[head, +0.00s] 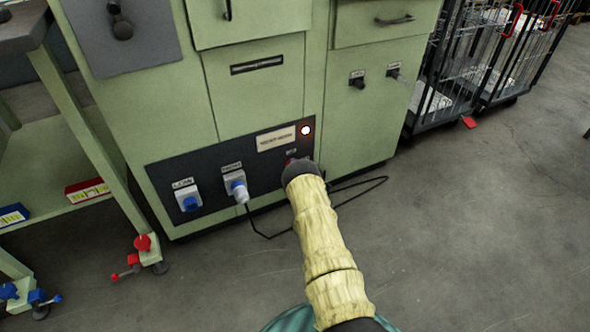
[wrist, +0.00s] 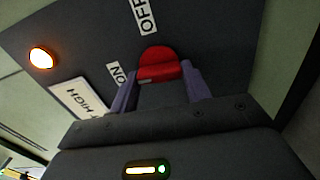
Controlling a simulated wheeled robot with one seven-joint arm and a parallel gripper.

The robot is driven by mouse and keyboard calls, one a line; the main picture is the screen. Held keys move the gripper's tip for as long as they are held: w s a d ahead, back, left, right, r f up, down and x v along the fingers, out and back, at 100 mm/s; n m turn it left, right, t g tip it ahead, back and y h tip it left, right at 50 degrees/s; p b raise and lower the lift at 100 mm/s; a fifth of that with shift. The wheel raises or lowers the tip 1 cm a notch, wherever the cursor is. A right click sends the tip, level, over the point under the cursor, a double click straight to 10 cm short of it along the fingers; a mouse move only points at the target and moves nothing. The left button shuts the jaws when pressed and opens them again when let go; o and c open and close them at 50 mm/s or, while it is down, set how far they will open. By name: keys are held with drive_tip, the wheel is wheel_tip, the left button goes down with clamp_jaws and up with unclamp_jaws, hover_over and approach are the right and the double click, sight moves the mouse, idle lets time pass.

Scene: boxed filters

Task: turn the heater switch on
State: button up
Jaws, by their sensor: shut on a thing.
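The red heater switch (wrist: 158,62) sits on a dark panel between an OFF label (wrist: 146,15) and an ON label (wrist: 119,73) in the wrist view. My gripper (wrist: 158,78) is shut on it, with a purple finger on each side. I cannot tell for sure which label the switch points to. A round lamp (wrist: 41,58) on the panel glows orange; it also shows in the head view (head: 305,130). In the head view my arm hides most of the switch, and my gripper (head: 297,168) reaches the lower right of the dark panel (head: 160,175).
Two sockets with blue parts (head: 188,199) (head: 238,187) sit left on the panel of the green cabinet (head: 375,130). A black cable (head: 262,236) loops on the floor. Wire carts (head: 440,100) stand right, a green shelf (head: 60,150) left.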

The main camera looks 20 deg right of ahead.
drive_tip(key=shift+n, duration=0.4)
drive_tip(key=o, duration=1)
drive_tip(key=shift+s, duration=0.1)
drive_tip(key=s+p, duration=0.8)
drive_tip(key=s, duration=0.9)
drive_tip(key=shift+s+d, duration=0.15)
drive_tip(key=shift+d, duration=0.15)
